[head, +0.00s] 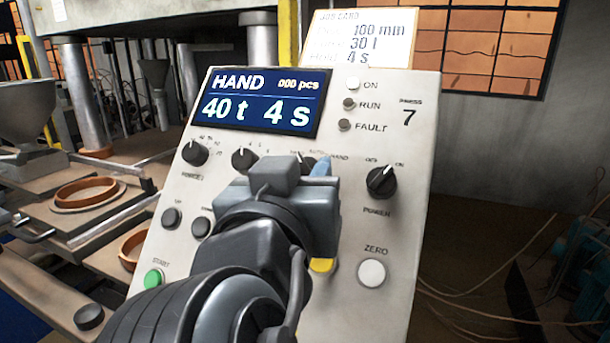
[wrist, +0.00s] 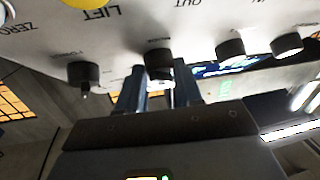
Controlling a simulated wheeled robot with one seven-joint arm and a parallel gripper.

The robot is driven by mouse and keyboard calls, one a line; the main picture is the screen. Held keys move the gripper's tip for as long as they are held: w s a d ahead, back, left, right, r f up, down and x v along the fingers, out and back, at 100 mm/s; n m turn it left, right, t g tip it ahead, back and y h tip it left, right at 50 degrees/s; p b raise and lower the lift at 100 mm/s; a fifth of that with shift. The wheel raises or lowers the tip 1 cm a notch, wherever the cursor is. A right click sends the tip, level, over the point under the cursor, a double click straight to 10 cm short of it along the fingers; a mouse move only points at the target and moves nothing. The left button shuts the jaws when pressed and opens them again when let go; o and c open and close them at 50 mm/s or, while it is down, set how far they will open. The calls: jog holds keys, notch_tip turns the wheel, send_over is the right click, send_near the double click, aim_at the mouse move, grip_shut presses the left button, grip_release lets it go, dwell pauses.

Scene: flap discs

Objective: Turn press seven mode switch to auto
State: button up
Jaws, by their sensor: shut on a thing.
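The press seven control panel (head: 420,180) faces me, marked with a 7. Its display (head: 262,103) reads HAND, 000 pcs, 40 t and 4 s. The mode switch (head: 307,162) is a dark round knob under the display, mostly hidden behind my gripper in the head view. In the wrist view the mode switch (wrist: 160,62) sits between the two fingers of my gripper (wrist: 160,72), which is shut on it. In the head view a blue fingertip of my gripper (head: 314,168) shows at the panel. The switch's pointer direction is hidden.
The power knob (head: 382,182) is close on the right, with the white ZERO button (head: 372,273) below it. Two more knobs (head: 195,152) (head: 245,158) are on the left. The green START button (head: 153,279) is lower left. A job card (head: 357,42) stands on top.

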jog(key=shift+f+b, duration=0.15)
jog(key=shift+b, duration=0.15)
jog(key=m+h+b, duration=0.2)
jog(key=b, duration=0.1)
jog(key=shift+a+f+m, duration=0.2)
jog(key=shift+m, duration=0.2)
jog(key=m+h+b, duration=0.1)
jog(key=m+b, duration=0.1)
jog(key=shift+a+g+b, duration=0.1)
jog(key=shift+g+b, duration=0.3)
jog(key=m+h+b, duration=0.1)
jog(key=m+b, duration=0.1)
jog(key=m+g+h+b, duration=0.1)
jog(key=m+h+b, duration=0.1)
jog(key=shift+w+a+r+m+g, duration=0.1)
jog(key=shift+m+g, duration=0.2)
jog(key=shift+w+a+r+m+g+h+b, duration=0.1)
jog(key=shift+r+m+g+h+b, duration=0.1)
jog(key=shift+m+g+h+b, duration=0.8)
jog(key=shift+m, duration=0.5)
jog(key=shift+r, duration=0.1)
jog(key=o, duration=1)
jog(key=shift+o, duration=0.2)
